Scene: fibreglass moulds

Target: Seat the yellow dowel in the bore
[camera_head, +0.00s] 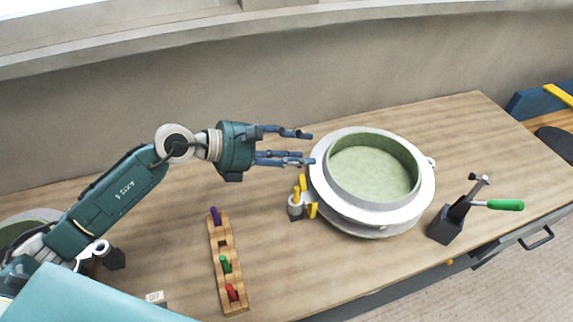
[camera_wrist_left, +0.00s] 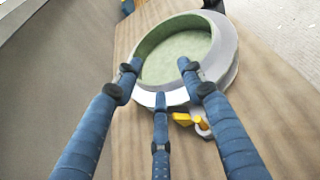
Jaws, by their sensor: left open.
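Yellow pieces (camera_head: 302,183) show at the left edge of the round mould (camera_head: 342,211), by a small grey boss (camera_head: 295,208). I cannot tell which of them is the dowel, or whether it sits in a bore. In the left wrist view the fingers (camera_wrist_left: 160,82) appear in front of the mould rim. My right gripper is out of view.
A wooden rack (camera_head: 222,245) left of the mould holds purple, green and red pegs. A black clamp with a green handle (camera_head: 505,205) stands to the right. Another round mould is partly hidden at far left. A wall runs behind the table.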

